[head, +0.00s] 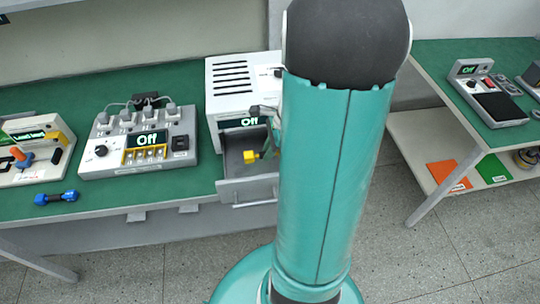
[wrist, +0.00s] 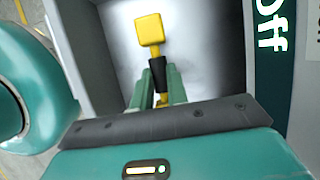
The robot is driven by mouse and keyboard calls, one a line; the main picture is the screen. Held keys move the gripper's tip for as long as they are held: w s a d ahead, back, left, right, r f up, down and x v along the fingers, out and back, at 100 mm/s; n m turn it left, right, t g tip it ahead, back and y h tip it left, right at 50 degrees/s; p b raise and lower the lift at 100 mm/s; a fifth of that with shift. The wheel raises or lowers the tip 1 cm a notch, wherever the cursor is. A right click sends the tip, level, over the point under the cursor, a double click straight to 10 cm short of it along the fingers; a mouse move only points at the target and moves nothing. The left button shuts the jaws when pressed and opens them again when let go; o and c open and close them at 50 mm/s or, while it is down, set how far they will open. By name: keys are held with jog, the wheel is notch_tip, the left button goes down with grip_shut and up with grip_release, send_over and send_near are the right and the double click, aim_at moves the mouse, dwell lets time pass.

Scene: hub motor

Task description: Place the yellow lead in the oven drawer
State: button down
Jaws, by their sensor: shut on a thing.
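The yellow lead shows in the wrist view (wrist: 149,30) as a yellow block end with a black sleeve and a yellow lower part. My gripper (wrist: 160,84) is shut on its black sleeve, between two green fingers. In the head view the lead's yellow end (head: 249,156) appears inside the open oven drawer (head: 248,190). The drawer's grey floor and walls surround the lead in the wrist view. Whether the lead touches the floor I cannot tell. The white oven (head: 230,85) has a display reading "Off". My arm hides the right side of oven and drawer.
Left of the oven on the green bench (head: 90,205) stand a grey device with several plugs (head: 140,140) and another device (head: 30,150). A blue dumbbell-shaped thing (head: 56,198) lies in front. A second bench (head: 440,60) at right holds a scale-like device (head: 487,95).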

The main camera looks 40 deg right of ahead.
aim_at(271, 164)
jog(key=shift+d+f, duration=0.2)
jog(key=shift+f, duration=0.1)
jog(key=shift+d+f, duration=0.15)
jog(key=shift+f, duration=1.5)
jog(key=shift+f, duration=0.1)
jog(key=c, duration=1.4)
grip_release()
